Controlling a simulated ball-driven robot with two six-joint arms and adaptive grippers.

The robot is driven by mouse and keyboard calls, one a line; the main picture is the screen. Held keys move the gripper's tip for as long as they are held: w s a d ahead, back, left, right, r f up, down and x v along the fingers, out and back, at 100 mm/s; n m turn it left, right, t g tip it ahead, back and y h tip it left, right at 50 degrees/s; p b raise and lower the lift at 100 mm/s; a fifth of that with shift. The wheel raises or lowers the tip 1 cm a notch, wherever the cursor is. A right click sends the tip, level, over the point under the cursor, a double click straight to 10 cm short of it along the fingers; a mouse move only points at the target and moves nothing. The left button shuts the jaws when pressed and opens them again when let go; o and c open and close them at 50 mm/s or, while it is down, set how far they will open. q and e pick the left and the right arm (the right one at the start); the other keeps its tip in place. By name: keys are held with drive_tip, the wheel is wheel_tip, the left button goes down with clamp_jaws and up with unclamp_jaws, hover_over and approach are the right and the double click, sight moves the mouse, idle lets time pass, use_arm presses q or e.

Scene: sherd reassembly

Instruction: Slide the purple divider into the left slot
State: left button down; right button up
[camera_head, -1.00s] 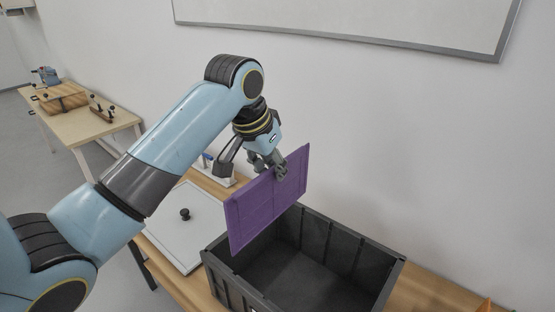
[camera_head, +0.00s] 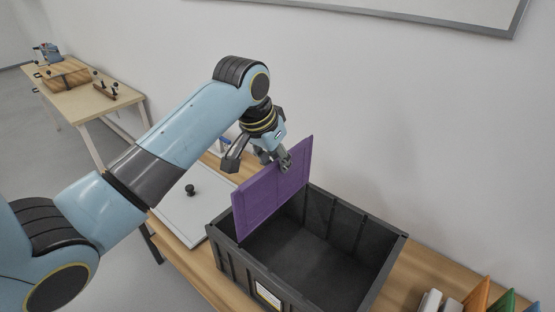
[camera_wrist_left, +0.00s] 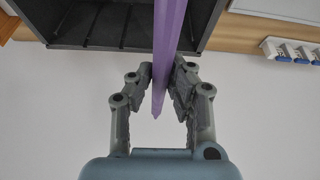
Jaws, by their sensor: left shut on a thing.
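The purple divider (camera_head: 272,192) stands upright as a flat panel at the left end of the dark grey crate (camera_head: 350,222). My left gripper (camera_head: 283,162) is shut on the divider's upper edge. In the left wrist view, the two fingers (camera_wrist_left: 164,88) press on both faces of the divider (camera_wrist_left: 169,30), and the crate (camera_wrist_left: 100,25) lies beyond. Ribs on the crate's inner walls form slots. I cannot tell whether the divider sits in the left slot. My right gripper is not in view.
A grey lid-like panel with a black knob (camera_head: 186,222) lies left of the crate on the wooden table (camera_head: 190,263). Orange, green and blue upright pieces (camera_head: 500,303) stand at the lower right. A wall (camera_head: 420,110) rises behind. Another table (camera_head: 95,97) is far left.

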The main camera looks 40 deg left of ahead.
sight(277, 209)
use_arm(q)
drive_tip(key=shift+f, duration=0.15)
drive_tip(key=shift+f+b, duration=0.3)
drive_tip(key=shift+f, duration=0.85)
drive_tip(key=shift+f+b, duration=0.65)
drive_tip(key=shift+f, duration=0.45)
drive_tip(key=shift+f+b, duration=1.3)
drive_tip(key=shift+f, duration=1.6)
